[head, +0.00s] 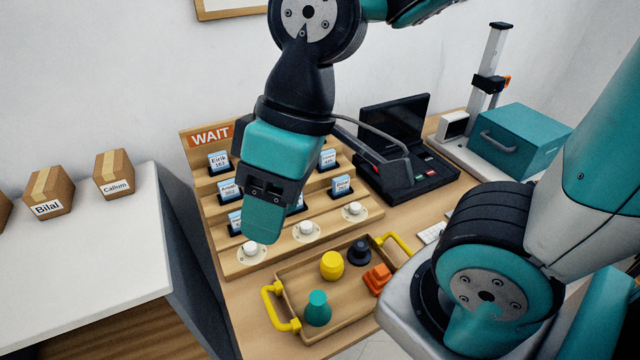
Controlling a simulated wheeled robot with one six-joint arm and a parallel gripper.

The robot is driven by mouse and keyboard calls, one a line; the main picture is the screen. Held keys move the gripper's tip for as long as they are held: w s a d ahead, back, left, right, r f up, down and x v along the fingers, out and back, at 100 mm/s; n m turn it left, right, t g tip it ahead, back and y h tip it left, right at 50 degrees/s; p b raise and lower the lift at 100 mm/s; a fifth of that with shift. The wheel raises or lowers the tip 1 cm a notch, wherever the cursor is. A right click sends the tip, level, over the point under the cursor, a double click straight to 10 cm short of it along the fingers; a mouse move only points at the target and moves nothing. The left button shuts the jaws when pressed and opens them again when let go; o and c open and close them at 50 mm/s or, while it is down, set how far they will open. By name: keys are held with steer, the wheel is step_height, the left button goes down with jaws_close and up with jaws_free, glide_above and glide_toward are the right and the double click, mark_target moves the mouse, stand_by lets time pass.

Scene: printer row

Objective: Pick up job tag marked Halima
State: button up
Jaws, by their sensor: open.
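The wooden stepped rack (275,258) marked WAIT holds several small blue-and-white job tags in dark holders. One tag reads Eirik (218,161). Another tag (229,190), on the step below, is too small to read surely. More tags stand at the right, such as this one (341,184) and this one (327,158). I cannot read Halima on any tag; some are partly hidden behind my gripper. My gripper (262,225) is open and points down in front of the rack's middle. Its fingers overlap the lower steps in the picture, and I see no tag between them.
White knobs (308,229) line the rack's front. A wooden tray (347,325) with yellow handles holds yellow, teal, orange and dark pieces. A black device (415,150) and a teal box (520,140) stand right. Boxes labelled Bilal (50,193) and Callum (114,174) sit left.

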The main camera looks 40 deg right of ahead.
steer(key=w+d+f+n, duration=0.2)
steer(key=w+d, duration=0.3)
steer(key=w, duration=0.4)
steer(key=w+d+f+n, duration=0.25)
steer(key=w+d, duration=0.25)
steer(key=w, duration=0.3)
steer(key=w+d+f+n+t, duration=0.1)
steer(key=w+d+f+n, duration=0.1)
steer(key=w+d+f, duration=0.45)
steer(key=w+d+f+n, duration=0.15)
steer(key=d+f, duration=0.25)
steer(key=d, duration=0.5)
steer(key=x, duration=0.7)
steer(key=p+x, duration=0.1)
steer(key=x, duration=0.2)
steer(key=shift+s+a, duration=0.2)
steer(key=shift+a, duration=0.15)
steer(key=shift+p+x, duration=0.8)
steer(key=shift+x, duration=2.3)
steer(key=shift+w+d, duration=0.15)
steer(key=shift+d, duration=0.05)
steer(key=shift+c, duration=0.2)
jaws_close()
